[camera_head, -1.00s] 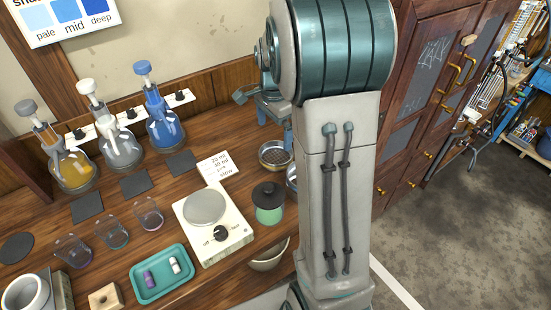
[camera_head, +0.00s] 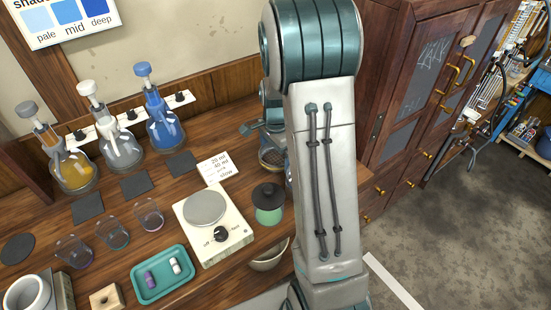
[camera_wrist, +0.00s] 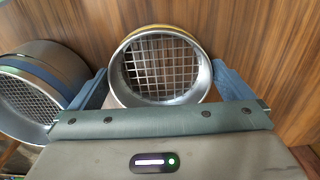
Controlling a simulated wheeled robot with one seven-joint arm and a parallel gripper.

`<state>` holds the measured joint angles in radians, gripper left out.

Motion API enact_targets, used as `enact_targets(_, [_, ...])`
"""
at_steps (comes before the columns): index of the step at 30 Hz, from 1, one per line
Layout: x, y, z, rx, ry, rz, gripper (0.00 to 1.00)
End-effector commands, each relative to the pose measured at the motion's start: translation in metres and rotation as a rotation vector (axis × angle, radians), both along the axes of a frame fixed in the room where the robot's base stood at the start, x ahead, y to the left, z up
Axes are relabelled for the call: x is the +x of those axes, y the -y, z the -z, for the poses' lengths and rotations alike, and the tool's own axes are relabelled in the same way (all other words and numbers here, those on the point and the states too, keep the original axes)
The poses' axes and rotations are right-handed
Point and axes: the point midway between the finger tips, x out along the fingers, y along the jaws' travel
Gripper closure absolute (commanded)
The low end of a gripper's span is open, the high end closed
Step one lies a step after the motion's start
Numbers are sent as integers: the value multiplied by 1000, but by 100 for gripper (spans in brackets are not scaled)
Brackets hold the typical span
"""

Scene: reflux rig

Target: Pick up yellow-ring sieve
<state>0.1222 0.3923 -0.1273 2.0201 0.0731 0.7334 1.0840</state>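The yellow-ring sieve (camera_wrist: 160,64), a round metal sieve with a square wire mesh and a thin yellow band at its rim, is in the middle of the wrist view. My gripper (camera_wrist: 160,72) is open, with one blue finger on each side of this sieve. Whether the fingers touch its wall I cannot tell. A second sieve with a blue band (camera_wrist: 50,62) lies to the left, close to the left finger. In the head view a sieve (camera_head: 272,164) shows partly beside my arm, which hides the rest; its ring colour is unclear there.
A green jar with a black lid (camera_head: 269,204) and a hot plate (camera_head: 214,224) stand near the sieve on the wooden bench. A teal tray (camera_head: 152,294), beakers and flasks are further left.

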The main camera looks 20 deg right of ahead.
Motion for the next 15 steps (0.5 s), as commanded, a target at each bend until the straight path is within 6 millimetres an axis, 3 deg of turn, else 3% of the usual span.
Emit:
enact_targets(1, [0, 0, 0, 0, 0, 0, 11])
enact_targets(3, [0, 0, 0, 0, 0, 0, 31])
enact_targets(4, [0, 0, 0, 0, 0, 0, 34])
enact_targets(15, [1, 0, -4, -1, 2, 0, 34])
